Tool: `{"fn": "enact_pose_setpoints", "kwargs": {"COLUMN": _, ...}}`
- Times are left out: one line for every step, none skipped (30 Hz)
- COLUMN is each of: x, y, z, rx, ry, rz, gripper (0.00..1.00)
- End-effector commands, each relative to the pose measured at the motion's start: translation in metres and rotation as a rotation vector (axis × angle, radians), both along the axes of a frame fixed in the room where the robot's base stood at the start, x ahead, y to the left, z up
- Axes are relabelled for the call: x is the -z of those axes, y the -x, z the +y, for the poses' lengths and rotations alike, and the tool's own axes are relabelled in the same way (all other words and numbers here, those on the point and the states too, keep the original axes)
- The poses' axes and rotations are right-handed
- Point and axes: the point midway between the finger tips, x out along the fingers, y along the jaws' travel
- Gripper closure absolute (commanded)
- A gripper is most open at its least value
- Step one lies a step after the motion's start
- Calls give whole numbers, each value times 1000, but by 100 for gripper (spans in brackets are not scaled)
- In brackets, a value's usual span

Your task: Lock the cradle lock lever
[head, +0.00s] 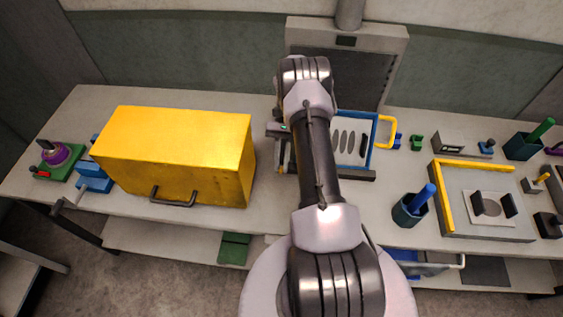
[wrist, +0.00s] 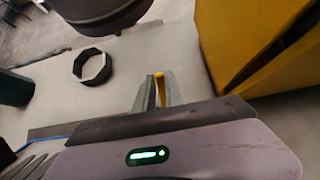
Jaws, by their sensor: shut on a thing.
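My gripper (wrist: 158,92) is shut on a thin upright yellow lever (wrist: 161,88), which appears to be the cradle lock lever. Only the lever's yellow upper part shows between the two grey fingers; its base and pivot are hidden. In the head view my gripper (head: 281,152) is at the left side of a blue-edged tray with dark oval slots (head: 367,150), partly behind my arm. I cannot tell the lever's exact angle or whether it is locked.
A large yellow box (head: 180,145) stands close to the left of my gripper. A grey machine (head: 393,45) stands behind the tray. A cup with a blue handle (head: 408,212) and a yellow-edged station (head: 480,228) are to the right. A black ring (wrist: 77,67) shows in the wrist view.

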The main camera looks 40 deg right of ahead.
Motion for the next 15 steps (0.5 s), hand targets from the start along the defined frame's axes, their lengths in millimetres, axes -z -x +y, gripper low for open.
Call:
{"fn": "enact_pose_setpoints", "kwargs": {"x": 1, "y": 1, "z": 0, "rx": -1, "ry": -1, "rz": 2, "gripper": 100}}
{"fn": "enact_pose_setpoints", "kwargs": {"x": 1, "y": 1, "z": 0, "rx": -1, "ry": -1, "rz": 2, "gripper": 100}}
{"fn": "enact_pose_setpoints", "kwargs": {"x": 1, "y": 1, "z": 0, "rx": -1, "ry": -1, "rz": 2, "gripper": 100}}
{"fn": "enact_pose_setpoints", "kwargs": {"x": 1, "y": 1, "z": 0, "rx": -1, "ry": -1, "rz": 2, "gripper": 100}}
{"fn": "enact_pose_setpoints", "kwargs": {"x": 1, "y": 1, "z": 0, "rx": -1, "ry": -1, "rz": 2, "gripper": 100}}
{"fn": "enact_pose_setpoints", "kwargs": {"x": 1, "y": 1, "z": 0, "rx": -1, "ry": -1, "rz": 2, "gripper": 80}}
{"fn": "enact_pose_setpoints", "kwargs": {"x": 1, "y": 1, "z": 0, "rx": -1, "ry": -1, "rz": 2, "gripper": 74}}
{"fn": "enact_pose_setpoints", "kwargs": {"x": 1, "y": 1, "z": 0, "rx": -1, "ry": -1, "rz": 2, "gripper": 68}}
{"fn": "enact_pose_setpoints", "kwargs": {"x": 1, "y": 1, "z": 0, "rx": -1, "ry": 0, "rz": 1, "gripper": 64}}
{"fn": "enact_pose_setpoints", "kwargs": {"x": 1, "y": 1, "z": 0, "rx": -1, "ry": 0, "rz": 1, "gripper": 64}}
{"fn": "enact_pose_setpoints", "kwargs": {"x": 1, "y": 1, "z": 0, "rx": -1, "ry": 0, "rz": 1, "gripper": 64}}
{"fn": "enact_pose_setpoints", "kwargs": {"x": 1, "y": 1, "z": 0, "rx": -1, "ry": 0, "rz": 1, "gripper": 64}}
{"fn": "enact_pose_setpoints", "kwargs": {"x": 1, "y": 1, "z": 0, "rx": -1, "ry": 0, "rz": 1, "gripper": 64}}
{"fn": "enact_pose_setpoints", "kwargs": {"x": 1, "y": 0, "z": 0, "rx": -1, "ry": 0, "rz": 1, "gripper": 64}}
{"fn": "enact_pose_setpoints", "kwargs": {"x": 1, "y": 0, "z": 0, "rx": -1, "ry": 0, "rz": 1, "gripper": 64}}
